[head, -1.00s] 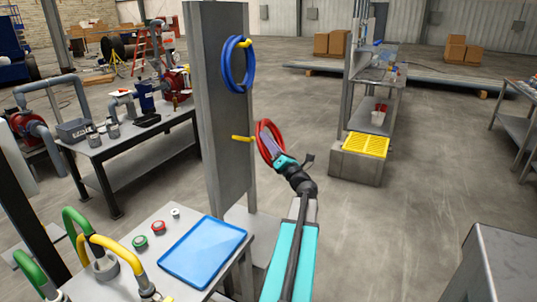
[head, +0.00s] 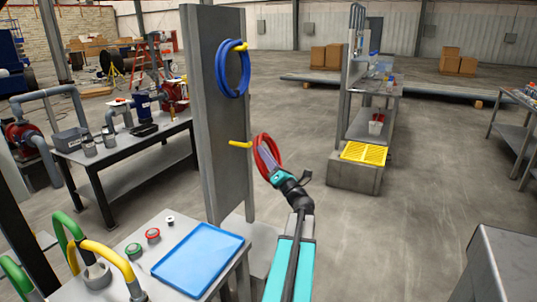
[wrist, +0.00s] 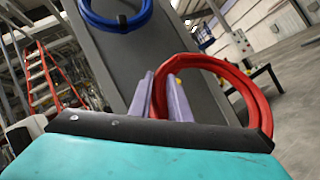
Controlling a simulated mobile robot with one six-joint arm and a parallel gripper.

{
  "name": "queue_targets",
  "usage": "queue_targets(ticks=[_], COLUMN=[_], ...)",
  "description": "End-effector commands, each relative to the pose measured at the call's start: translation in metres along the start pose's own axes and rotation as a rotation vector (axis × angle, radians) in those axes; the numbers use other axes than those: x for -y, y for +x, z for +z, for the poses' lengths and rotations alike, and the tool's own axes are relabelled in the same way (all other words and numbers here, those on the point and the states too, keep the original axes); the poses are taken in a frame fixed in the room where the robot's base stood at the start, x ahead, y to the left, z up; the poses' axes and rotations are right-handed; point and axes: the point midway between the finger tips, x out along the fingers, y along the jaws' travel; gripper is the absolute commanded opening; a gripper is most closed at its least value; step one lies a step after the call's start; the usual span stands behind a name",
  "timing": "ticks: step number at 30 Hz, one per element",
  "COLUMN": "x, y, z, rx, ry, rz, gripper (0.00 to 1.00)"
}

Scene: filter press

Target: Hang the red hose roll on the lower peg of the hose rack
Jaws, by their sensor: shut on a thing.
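The red hose roll (head: 262,158) is held in my gripper (head: 269,162), just right of the rack's lower yellow peg (head: 240,144) in the head view. The roll looks apart from the peg, though the depth between them is hard to tell. In the wrist view my gripper (wrist: 168,98) has its two fingers close together at the left part of the red roll (wrist: 240,80). The grey hose rack panel (head: 222,95) stands upright. A blue hose roll (head: 222,75) hangs on its upper yellow peg (head: 240,46); it also shows in the wrist view (wrist: 118,22).
A table with a blue tray (head: 198,260), red and green buttons and curved green and yellow hoses stands at the lower left. A concrete block with a yellow grate (head: 364,152) stands to the right.

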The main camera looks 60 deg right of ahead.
Motion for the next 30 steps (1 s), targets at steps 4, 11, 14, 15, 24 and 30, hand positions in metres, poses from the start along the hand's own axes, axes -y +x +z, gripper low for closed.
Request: queue_targets(ticks=[4, 11, 14, 15, 24, 30], x=[-0.001, -0.001, -0.001, -0.001, -0.002, -0.002], y=[0.002, 0.007, 0.009, 0.01, 0.019, 0.025], z=[-0.001, -0.005, -0.007, -0.008, -0.016, -0.022], rx=[0.001, 0.001, 0.001, 0.002, 0.0, -0.001], ry=[0.0, 0.0, 0.0, 0.0, 0.0, -0.001], rz=[0.003, 0.003, 0.003, 0.003, 0.004, 0.003], gripper=[0.0, 0.0, 0.0, 0.0, 0.0, 0.0])
